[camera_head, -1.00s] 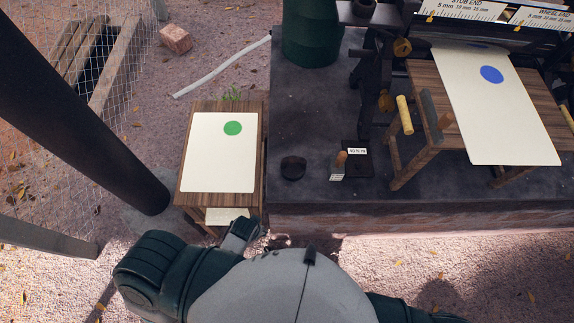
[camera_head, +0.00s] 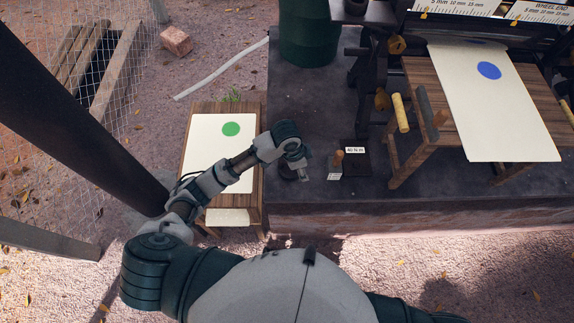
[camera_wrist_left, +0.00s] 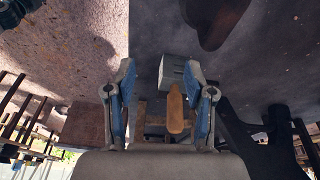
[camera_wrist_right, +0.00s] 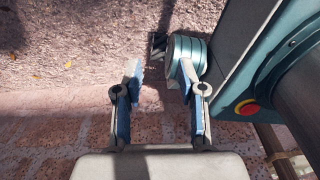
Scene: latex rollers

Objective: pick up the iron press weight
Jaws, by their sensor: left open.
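The dark, rounded iron press weight (camera_head: 286,173) sits on the dark slab near its front-left edge, partly covered by my left gripper in the head view. A dark brown rounded shape (camera_wrist_left: 212,20), likely the same weight, shows at the top of the left wrist view. My left gripper (camera_head: 305,169) is open beside and over the weight; its fingers (camera_wrist_left: 160,85) stand apart with nothing clamped between them. My right gripper (camera_wrist_right: 160,80) is open and empty over the gravel, seen only in the right wrist view.
A wooden stand with a green-dotted sheet (camera_head: 207,152) is under my left arm. A table with a blue-dotted sheet (camera_head: 500,120) stands right.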

